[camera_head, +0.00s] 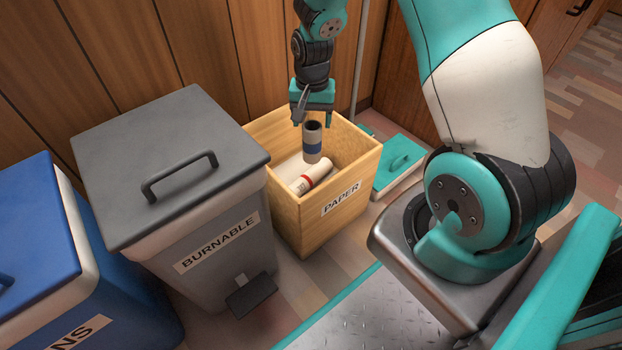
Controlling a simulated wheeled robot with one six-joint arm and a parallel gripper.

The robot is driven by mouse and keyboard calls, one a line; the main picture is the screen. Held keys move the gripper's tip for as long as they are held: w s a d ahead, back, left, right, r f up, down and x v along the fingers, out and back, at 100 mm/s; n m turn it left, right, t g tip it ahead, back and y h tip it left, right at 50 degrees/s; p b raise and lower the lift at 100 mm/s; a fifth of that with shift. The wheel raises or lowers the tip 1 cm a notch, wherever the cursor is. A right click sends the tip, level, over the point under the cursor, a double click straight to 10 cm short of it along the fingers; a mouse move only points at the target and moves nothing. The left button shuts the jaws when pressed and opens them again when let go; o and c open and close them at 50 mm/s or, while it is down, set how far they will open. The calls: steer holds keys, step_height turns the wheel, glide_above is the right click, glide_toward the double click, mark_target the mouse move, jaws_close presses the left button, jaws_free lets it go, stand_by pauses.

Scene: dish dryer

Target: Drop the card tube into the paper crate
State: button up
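The crate is a light wooden box labelled PAPER. My gripper (313,119) points down above the crate.
A grey bin (215,240) labelled BURNABLE, with a closed handled lid, stands directly left of the crate. A blue-lidded bin (50,235) is farther left. A teal lid (398,163) with a handle is right of the crate. A wooden panel wall (150,45) rises behind.

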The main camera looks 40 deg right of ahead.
steer(key=shift+o, duration=0.8)
steer(key=shift+r, duration=0.1)
step_height(320, 180, up, 17)
steer(key=p, duration=0.9)
steer(key=shift+r, duration=0.15)
steer(key=s+a+r+n+y+p, duration=0.2)
steer(key=s+a+r+n, duration=0.4)
steer(key=a+r, duration=0.5)
steer(key=s+a+r+n+y+p, duration=0.1)
steer(key=s+a+r+n+p, duration=0.1)
steer(key=s+a+r+n, duration=0.45)
steer(key=s+a+r+n+y+p, duration=0.1)
steer(key=s+a+r+n, duration=0.3)
steer(key=s, duration=0.6)
step_height(320, 180, up, 34)
steer(key=a+p, duration=0.1)
steer(key=p, duration=3.5)
steer(key=shift+r+m+p, duration=0.25)
steer(key=shift+m+p, duration=0.05)
steer(key=shift+m, duration=0.15)
